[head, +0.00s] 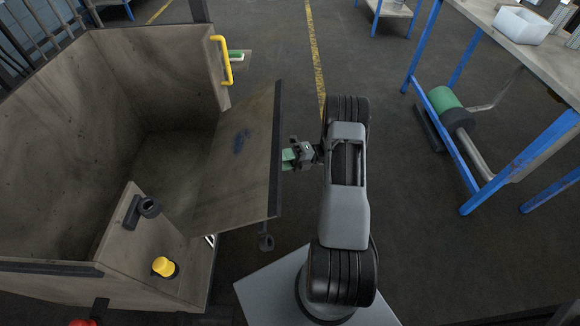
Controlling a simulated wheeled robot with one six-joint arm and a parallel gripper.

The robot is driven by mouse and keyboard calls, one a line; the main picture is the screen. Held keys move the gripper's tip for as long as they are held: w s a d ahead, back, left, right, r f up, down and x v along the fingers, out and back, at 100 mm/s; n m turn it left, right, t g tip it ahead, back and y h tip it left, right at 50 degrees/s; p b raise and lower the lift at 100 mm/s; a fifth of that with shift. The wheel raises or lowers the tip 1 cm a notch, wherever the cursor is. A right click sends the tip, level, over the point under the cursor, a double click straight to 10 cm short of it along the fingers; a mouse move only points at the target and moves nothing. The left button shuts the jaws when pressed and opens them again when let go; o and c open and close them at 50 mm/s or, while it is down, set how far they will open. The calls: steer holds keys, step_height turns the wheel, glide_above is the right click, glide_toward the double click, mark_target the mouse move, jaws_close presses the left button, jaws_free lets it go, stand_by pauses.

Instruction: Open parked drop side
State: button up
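The drop side (238,165) is a worn grey-brown panel with a dark edge strip and a blue smudge. It stands at a slant across the opening of a large wooden-walled cart (65,110), with the cart's inside visible behind it. My gripper (292,157) is at the panel's right edge, close to or touching the dark strip. A small green piece (288,160) shows at the fingertips. I cannot tell whether the fingers are closed on it or whether it belongs to the panel.
The cart has a yellow handle (225,60), a black latch (147,207) and a yellow knob (164,267). A blue-legged bench (545,62) with a white bin (522,25) and a green-ended roller (445,100) stands at right. Open floor lies between bench and arm.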

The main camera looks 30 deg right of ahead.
steer(key=s+a+r+p, duration=0.1)
steer(key=s+r, duration=0.2)
steer(key=s, duration=0.4)
steer(key=shift+s+a+r+p, duration=0.2)
steer(key=shift+s+p, duration=0.1)
steer(key=shift+p, duration=0.1)
steer(key=shift+f, duration=0.1)
steer(key=w+d+f+b, duration=0.1)
steer(key=d+f+b, duration=0.3)
steer(key=d+f, duration=0.6)
steer(key=shift+w+d+f, duration=0.15)
steer(key=shift+d+f, duration=0.1)
steer(key=shift+f, duration=0.6)
stand_by(0.4)
stand_by(0.8)
